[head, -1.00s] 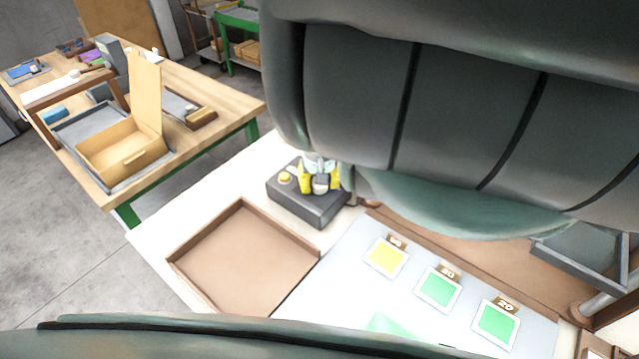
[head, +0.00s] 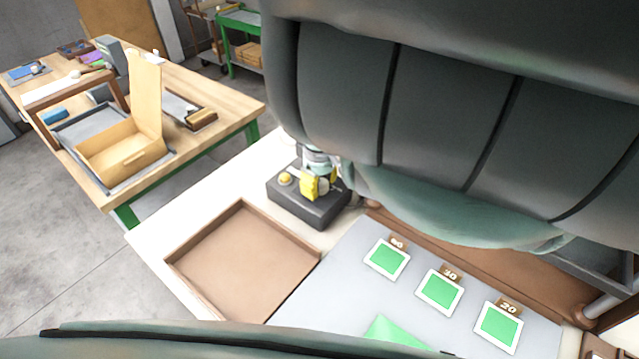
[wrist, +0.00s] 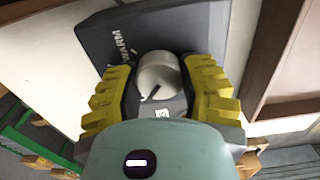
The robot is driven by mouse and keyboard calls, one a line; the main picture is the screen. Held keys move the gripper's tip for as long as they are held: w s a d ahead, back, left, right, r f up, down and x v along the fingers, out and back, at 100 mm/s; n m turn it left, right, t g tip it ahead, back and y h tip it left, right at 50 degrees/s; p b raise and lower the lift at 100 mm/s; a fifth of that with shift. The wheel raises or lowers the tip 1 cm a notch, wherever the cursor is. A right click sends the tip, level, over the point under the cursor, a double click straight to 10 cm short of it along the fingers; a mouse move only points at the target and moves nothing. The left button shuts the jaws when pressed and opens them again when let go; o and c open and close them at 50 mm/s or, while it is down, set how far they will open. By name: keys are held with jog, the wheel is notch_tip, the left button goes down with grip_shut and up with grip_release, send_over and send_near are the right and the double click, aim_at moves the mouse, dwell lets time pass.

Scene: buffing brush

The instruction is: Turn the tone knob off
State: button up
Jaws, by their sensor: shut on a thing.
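The tone knob (wrist: 158,77) is a round light-grey knob with a dark pointer mark, on a dark grey box (wrist: 105,45) with the word WARM printed beside it. A small white marking (wrist: 161,112) shows on the box near the knob. My gripper (wrist: 158,90) has its yellow fingers shut on the knob, one on each side. In the head view the box (head: 305,212) stands on the light table, with my gripper (head: 318,185) coming down on it. The fingers mostly hide the knob there. A yellow button (head: 286,178) sits on the box's left side.
An empty brown tray (head: 225,205) lies left of the box. Three framed green tiles (head: 440,290), with number tags, lie on a grey mat (head: 350,255). My arm covers much of the upper right. A wooden workbench (head: 205,140) stands at the back left.

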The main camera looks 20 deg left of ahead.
aim_at(320, 182)
dwell(0.4)
jog(key=o, duration=1.2)
notch_tip(320, 182, up, 6)
jog(key=shift+w, duration=0.15)
jog(key=shift+r, duration=0.75)
